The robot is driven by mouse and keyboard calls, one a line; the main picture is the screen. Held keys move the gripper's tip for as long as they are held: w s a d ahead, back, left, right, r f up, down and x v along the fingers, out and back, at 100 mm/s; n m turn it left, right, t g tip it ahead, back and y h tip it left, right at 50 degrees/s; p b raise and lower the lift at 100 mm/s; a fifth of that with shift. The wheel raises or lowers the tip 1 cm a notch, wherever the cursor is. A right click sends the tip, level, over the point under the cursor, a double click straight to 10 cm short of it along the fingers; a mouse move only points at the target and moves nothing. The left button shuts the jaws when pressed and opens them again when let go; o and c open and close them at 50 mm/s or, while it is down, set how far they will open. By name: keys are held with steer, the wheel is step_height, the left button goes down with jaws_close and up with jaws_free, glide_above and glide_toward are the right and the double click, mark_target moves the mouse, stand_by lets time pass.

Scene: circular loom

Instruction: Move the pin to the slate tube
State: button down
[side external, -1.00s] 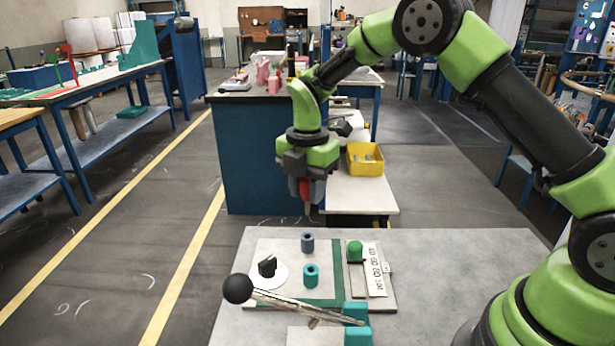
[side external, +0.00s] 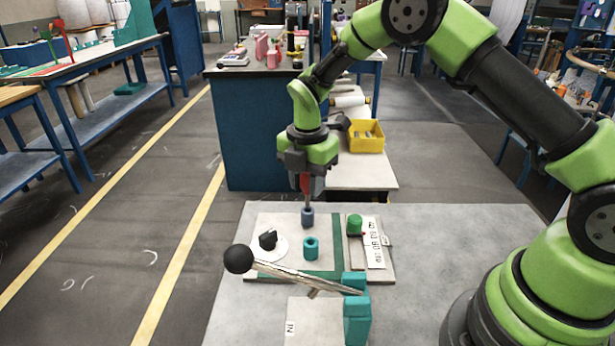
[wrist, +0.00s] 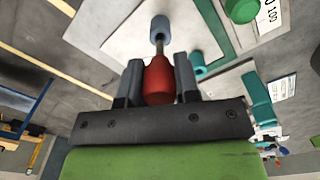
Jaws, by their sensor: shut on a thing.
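The pin has a red handle (side external: 305,182) and a thin grey shaft pointing down. My gripper (side external: 306,189) is shut on the red handle, which also shows between the fingers in the wrist view (wrist: 159,82). The slate tube (side external: 307,216) stands upright on the pale board, directly below the pin. The shaft's lower end meets the tube's top opening in the side view. In the wrist view the shaft also runs to the mouth of the slate tube (wrist: 160,27). How deep the tip sits in the tube is hidden.
A teal tube (side external: 311,249) stands just nearer the camera. A black knob (side external: 267,238) is to the left, and a green button (side external: 355,224) to the right. A lever with a black ball (side external: 238,259) crosses the front. A yellow bin (side external: 365,136) stands behind.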

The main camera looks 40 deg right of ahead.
mark_target(308, 206)
steer(key=shift+f, duration=0.55)
steer(key=shift+f, duration=0.15)
steer(key=shift+f, duration=1.25)
steer(key=c, duration=0.8)
jaws_free()
step_height(308, 206, up, 10)
steer(key=shift+f, duration=0.1)
